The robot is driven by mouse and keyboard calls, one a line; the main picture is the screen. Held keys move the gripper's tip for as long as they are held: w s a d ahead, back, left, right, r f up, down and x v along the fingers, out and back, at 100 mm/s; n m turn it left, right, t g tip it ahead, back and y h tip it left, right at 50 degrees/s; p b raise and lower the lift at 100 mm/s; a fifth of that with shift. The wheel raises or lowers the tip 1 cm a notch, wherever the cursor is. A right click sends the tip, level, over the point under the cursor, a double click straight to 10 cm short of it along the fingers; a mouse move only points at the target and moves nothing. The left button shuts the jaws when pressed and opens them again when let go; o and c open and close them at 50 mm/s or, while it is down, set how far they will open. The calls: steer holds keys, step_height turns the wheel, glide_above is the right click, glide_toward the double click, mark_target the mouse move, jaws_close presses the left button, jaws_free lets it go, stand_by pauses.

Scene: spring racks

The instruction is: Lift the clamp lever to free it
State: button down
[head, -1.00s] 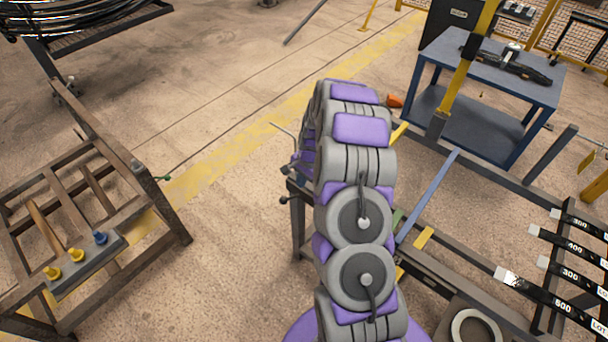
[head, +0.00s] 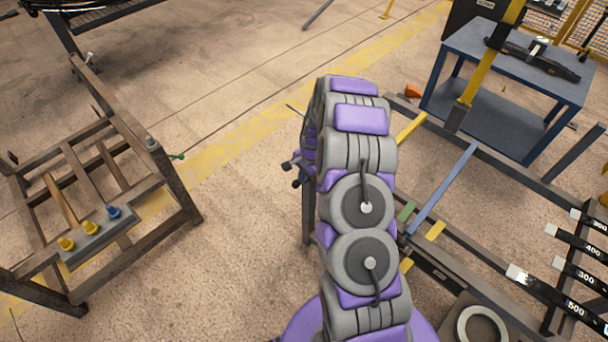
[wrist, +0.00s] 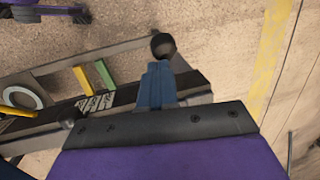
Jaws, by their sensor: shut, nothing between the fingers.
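In the wrist view my gripper (wrist: 158,72) shows as closed blue fingers pointing up from a dark plate, with nothing between them. A round black knob (wrist: 163,45), which looks like the end of the clamp lever, sits just past the fingertips. I cannot tell whether the fingers touch it. In the head view small dark knobs (head: 286,166) stick out left of my arm at the frame's edge. My arm hides my gripper and most of the clamp there.
A steel frame (head: 180,195) with yellow and blue knobs stands at the left. A blue table (head: 465,45) stands at the back right. Black labelled bars (head: 545,290) and a ring (head: 482,325) are at the lower right. The floor between the frames is clear.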

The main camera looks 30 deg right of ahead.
steer(key=shift+a+f+h+p, duration=0.4)
steer(key=shift+a+p, duration=0.2)
steer(key=shift+p, duration=0.25)
steer(key=s+d+r+p, duration=0.2)
steer(key=d+r+p, duration=0.1)
steer(key=r, duration=0.9)
steer(key=shift+s, duration=0.2)
